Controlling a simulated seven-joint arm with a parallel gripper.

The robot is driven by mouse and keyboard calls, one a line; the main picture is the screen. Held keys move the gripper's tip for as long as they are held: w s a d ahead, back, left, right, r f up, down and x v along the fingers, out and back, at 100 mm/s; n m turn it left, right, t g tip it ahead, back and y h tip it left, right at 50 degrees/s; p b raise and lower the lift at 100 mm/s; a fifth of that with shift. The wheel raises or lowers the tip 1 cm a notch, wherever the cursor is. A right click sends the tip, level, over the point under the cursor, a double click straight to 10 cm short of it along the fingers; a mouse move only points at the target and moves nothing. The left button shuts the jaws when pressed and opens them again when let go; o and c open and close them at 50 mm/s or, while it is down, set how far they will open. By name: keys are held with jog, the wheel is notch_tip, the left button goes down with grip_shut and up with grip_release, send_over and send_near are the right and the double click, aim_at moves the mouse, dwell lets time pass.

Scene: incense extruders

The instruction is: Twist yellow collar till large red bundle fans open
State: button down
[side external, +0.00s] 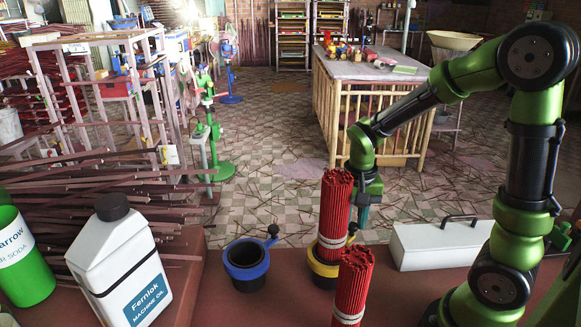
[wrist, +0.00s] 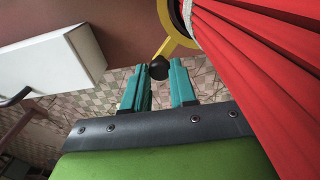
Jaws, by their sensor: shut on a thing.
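The large red bundle (side external: 335,212) stands upright in the yellow collar (side external: 318,268), its sticks packed close together in the side view. In the wrist view the bundle (wrist: 265,60) fills the upper right, beside part of the yellow collar (wrist: 163,18). A black knob (wrist: 158,71) on the collar's arm sits between the teal fingertips of my gripper (wrist: 159,66), which is shut on it. In the side view my gripper (side external: 361,218) is just right of the bundle, pointing down at the knob (side external: 352,227). The bundle hides part of the collar.
A second red bundle (side external: 352,288) stands in front. An empty-looking blue collar (side external: 262,268) with a black knob is to the left. A white oil jug (side external: 125,260) and green bottle (side external: 22,255) stand at far left. A white box (side external: 435,245) lies right of my gripper.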

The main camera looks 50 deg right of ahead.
jog(key=shift+w, duration=0.15)
jog(key=w+a+n, duration=0.7)
jog(key=w+n, duration=0.1)
jog(key=n, duration=0.9)
jog(key=shift+a, duration=0.3)
dwell(0.4)
jog(key=c, duration=0.9)
grip_release()
notch_tip(320, 180, up, 17)
